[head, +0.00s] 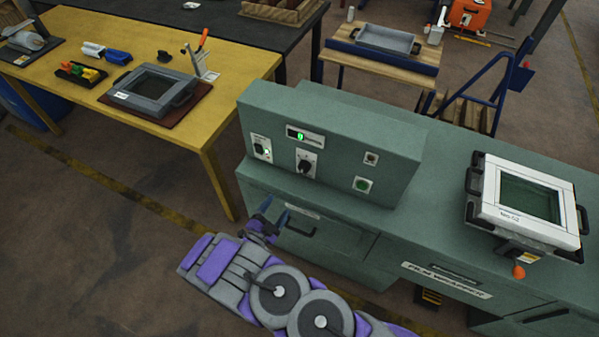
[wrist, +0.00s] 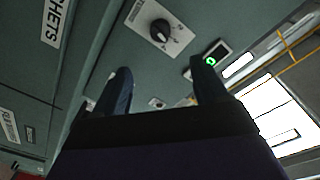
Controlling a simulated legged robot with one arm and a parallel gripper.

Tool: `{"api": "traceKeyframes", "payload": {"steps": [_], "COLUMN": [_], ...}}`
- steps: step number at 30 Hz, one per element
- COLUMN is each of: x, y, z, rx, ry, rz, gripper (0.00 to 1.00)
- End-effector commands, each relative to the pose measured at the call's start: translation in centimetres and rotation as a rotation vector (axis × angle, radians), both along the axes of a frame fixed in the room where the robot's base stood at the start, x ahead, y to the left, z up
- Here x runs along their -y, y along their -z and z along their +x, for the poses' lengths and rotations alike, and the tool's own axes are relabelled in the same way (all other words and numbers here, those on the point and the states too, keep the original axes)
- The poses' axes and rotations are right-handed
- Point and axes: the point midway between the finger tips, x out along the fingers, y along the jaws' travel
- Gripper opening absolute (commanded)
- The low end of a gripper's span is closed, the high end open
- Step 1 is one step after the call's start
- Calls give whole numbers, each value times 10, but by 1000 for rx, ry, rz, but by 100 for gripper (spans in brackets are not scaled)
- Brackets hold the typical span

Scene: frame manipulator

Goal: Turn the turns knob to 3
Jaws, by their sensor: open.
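A black rotary knob (head: 306,166) sits on a pale dial plate on the front of the green control box (head: 330,130). In the wrist view the knob (wrist: 160,31) shows at the top, with small marks around it too small to read for certain. My gripper (head: 268,213) is in front of and below the box, apart from the knob. In the wrist view its two dark fingers are spread wide with nothing between them (wrist: 163,82). The knob is beyond the fingertips. A small display (head: 300,137) glows green above the knob; it also shows in the wrist view (wrist: 211,58).
A white-framed device (head: 522,200) stands on the green bench at right. A yellow table (head: 215,110) with tools stands at left. Floor is clear at lower left.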

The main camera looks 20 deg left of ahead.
Motion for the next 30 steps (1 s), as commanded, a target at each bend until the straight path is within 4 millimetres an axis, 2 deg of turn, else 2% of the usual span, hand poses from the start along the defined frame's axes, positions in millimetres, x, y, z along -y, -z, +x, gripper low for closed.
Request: {"api": "traceKeyframes", "payload": {"steps": [5, 24, 30], "x": [4, 20, 23], "y": [1, 1, 1], "z": [20, 141, 163], "rx": [1, 3, -1], "ry": [6, 3, 1], "rz": [1, 4, 1], "gripper": [72, 72, 72]}}
